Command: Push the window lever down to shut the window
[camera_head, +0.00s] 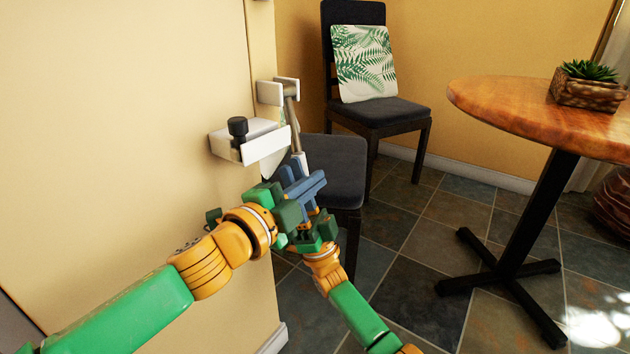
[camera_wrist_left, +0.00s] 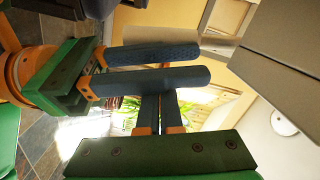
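No window or window lever can be made out for certain in the head view. My left gripper (camera_head: 318,182) reaches in from the left, with its blue fingers pointing right. My right gripper (camera_head: 293,168) comes up from below, and its fingers cross those of the left. In the left wrist view, the left fingers (camera_wrist_left: 162,112) are close together and their tips are hidden behind the right gripper's fingers (camera_wrist_left: 205,63). The right fingers lie side by side with a narrow gap and nothing seen between them. Whether the two grippers touch is unclear.
A white wall bracket (camera_head: 265,147) with a black knob (camera_head: 238,130) and a metal rod (camera_head: 292,118) in a white holder (camera_head: 271,92) are just beyond my grippers. A dark chair (camera_head: 338,165) stands close behind them. A round wooden table (camera_head: 505,103) is at right; tiled floor lies between.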

